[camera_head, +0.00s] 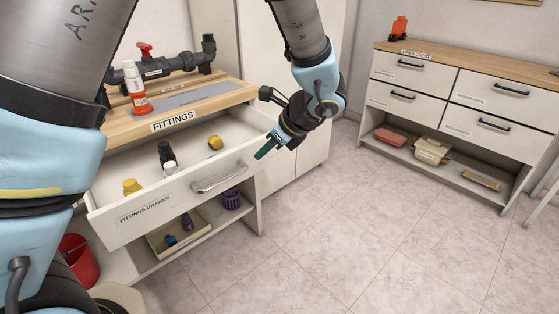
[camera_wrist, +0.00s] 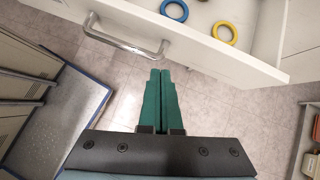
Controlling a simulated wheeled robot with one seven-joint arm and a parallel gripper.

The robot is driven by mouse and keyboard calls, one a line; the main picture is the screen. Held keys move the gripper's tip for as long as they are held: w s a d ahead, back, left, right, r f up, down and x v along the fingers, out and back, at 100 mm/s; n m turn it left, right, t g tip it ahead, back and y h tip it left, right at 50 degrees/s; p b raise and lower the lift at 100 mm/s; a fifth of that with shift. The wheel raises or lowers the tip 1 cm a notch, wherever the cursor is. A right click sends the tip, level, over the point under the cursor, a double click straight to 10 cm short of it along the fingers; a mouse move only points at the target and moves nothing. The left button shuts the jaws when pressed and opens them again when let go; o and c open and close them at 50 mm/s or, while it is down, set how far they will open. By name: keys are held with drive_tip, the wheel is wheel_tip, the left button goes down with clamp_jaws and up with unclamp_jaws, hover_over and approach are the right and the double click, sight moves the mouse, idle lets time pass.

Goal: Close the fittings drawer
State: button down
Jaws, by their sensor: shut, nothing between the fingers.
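The fittings drawer (camera_head: 150,208) is pulled well out from under the wooden bench top labelled FITTINGS. Its white front has a metal bar handle (camera_head: 219,179). Yellow, black and white fittings lie inside it. My gripper (camera_head: 266,150), with green fingers, is at the right end of the drawer front, near its top edge; whether it touches cannot be told. In the wrist view my gripper (camera_wrist: 159,74) is shut and empty, with the drawer front (camera_wrist: 215,45) just past the fingertips and the handle (camera_wrist: 125,40) to the left.
A bench top (camera_head: 205,98) with pipework and a white-and-red bottle (camera_head: 135,86) is above the drawer. A lower shelf (camera_head: 165,252) holds a tray. A red bucket (camera_head: 78,260) stands at left. A white chest (camera_head: 455,95) stands at right. The floor between is clear.

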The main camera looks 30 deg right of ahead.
drive_tip(key=s+d+m+t+h, duration=0.1)
drive_tip(key=s+d+m+t, duration=0.1)
drive_tip(key=s+d+m, duration=0.35)
drive_tip(key=n+p, duration=0.2)
approach(261, 161)
drive_tip(key=d+f+x, duration=0.1)
drive_tip(key=x, duration=0.3)
drive_tip(key=shift+w+a, duration=0.7)
drive_tip(key=shift+w, duration=0.1)
